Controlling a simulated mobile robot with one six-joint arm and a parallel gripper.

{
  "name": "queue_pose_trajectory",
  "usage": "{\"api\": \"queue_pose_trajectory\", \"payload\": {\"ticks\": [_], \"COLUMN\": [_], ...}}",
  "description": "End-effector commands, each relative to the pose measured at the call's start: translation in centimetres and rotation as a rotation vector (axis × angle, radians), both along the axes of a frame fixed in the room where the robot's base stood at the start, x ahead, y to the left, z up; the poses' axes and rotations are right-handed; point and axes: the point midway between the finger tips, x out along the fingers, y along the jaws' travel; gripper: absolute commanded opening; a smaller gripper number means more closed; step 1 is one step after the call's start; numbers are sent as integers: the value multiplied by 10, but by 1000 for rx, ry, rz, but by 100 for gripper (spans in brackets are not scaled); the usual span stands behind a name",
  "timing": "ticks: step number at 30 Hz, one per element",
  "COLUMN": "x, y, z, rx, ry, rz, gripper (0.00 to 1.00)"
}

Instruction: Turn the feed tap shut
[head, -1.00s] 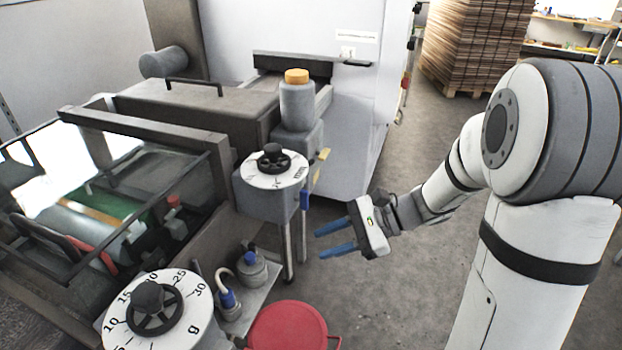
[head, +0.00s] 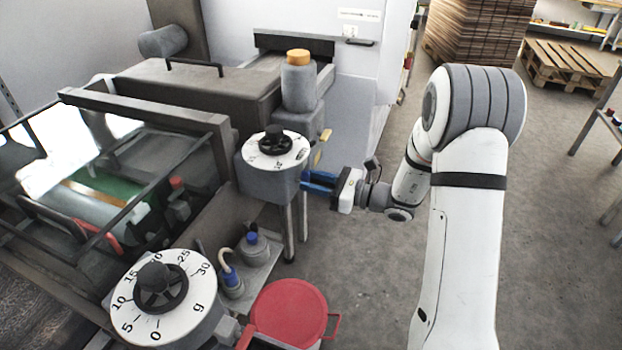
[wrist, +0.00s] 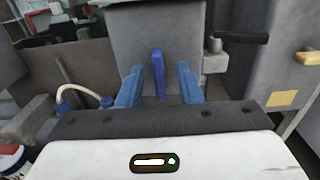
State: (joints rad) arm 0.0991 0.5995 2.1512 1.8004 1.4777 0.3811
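The feed tap's blue lever (wrist: 158,72) stands upright in the wrist view, against the grey housing below a dial. My gripper (wrist: 159,80) is open, with one blue finger on each side of the lever. There is a visible gap between the lever and each finger, and how deep the lever sits between them is hard to tell. In the head view my gripper (head: 320,181) is beside the right side of the grey dial housing (head: 268,182). The lever cannot be made out clearly from the blue fingers there.
A yellow handle (head: 323,136) is just above my gripper, also at the right of the wrist view (wrist: 308,57). A dark bar (wrist: 240,38) sticks out nearby. A red-lidded bucket (head: 290,312) stands below. The floor to the right is free.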

Motion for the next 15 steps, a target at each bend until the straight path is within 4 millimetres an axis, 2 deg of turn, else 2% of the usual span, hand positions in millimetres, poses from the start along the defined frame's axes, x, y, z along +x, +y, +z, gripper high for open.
{"api": "queue_pose_trajectory", "payload": {"ticks": [3,10,15], "x": [2,3,2], "y": [6,7,6], "z": [0,0,0], "rx": [0,0,0], "ry": [-1,-1,-1], "rz": [0,-1,-1], "gripper": [33,33,20]}}
